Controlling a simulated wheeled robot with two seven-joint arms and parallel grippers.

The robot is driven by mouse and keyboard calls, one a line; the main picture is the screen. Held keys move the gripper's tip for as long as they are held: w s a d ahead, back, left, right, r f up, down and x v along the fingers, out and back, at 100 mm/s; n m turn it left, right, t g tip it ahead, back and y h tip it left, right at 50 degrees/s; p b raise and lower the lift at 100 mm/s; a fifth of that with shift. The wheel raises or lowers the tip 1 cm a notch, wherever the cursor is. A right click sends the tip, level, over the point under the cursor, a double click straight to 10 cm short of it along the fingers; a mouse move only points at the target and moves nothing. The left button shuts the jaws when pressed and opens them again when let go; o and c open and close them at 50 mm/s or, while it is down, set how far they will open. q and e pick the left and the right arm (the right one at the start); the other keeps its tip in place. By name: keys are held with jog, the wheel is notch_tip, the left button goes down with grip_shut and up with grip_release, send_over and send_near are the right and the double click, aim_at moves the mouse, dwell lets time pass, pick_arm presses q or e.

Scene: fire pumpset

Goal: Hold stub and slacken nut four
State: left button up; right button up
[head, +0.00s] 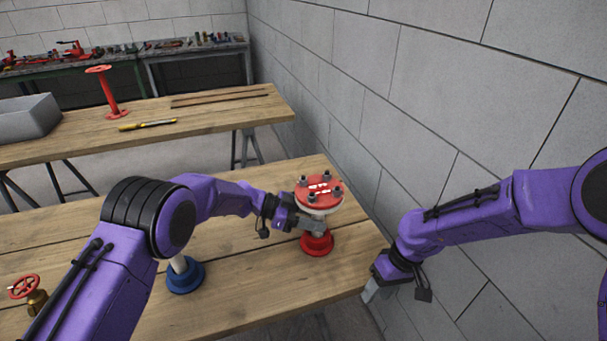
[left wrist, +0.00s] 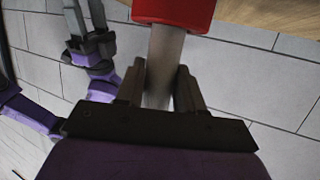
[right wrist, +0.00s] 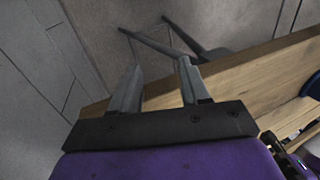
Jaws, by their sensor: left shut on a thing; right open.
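The stub stands on the near table with a red base (head: 317,243), which also shows in the left wrist view (left wrist: 174,12). A grey pipe (left wrist: 165,48) joins it to a round red flange (head: 318,190) on top. Several dark nuts (head: 336,192) on studs stand around the flange; I cannot tell which is nut four. My left gripper (head: 308,223) is shut on the grey pipe below the flange, one finger on each side in the left wrist view (left wrist: 160,78). My right gripper (head: 371,291) is open and empty, low beside the table's right end; its fingers are apart in the right wrist view (right wrist: 160,68).
The near table (head: 240,262) also holds a blue-based post (head: 185,277) and a brass valve with a red handwheel (head: 25,286). A block wall (head: 400,150) runs close along the right. The far table carries a grey bin (head: 25,120), a red spool (head: 107,92) and a yellow tool (head: 147,125).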

jog(key=w+a+r+n+t, duration=0.25)
jog(key=w+r, duration=0.25)
jog(key=r, duration=0.4)
jog(key=w+a+r+n+t+y, duration=0.1)
jog(key=w+a+r, duration=0.2)
jog(key=w+r, duration=0.45)
jog(key=w+a+r+n+t, duration=0.1)
jog(key=w+a+r+t, duration=0.15)
jog(key=r, duration=0.85)
jog(key=m+h, duration=0.4)
jog(key=m, duration=0.4)
send_near(303, 179)
jog(key=shift+n, duration=0.25)
jog(key=x, duration=0.7)
jog(key=shift+f, duration=0.4)
grip_shut()
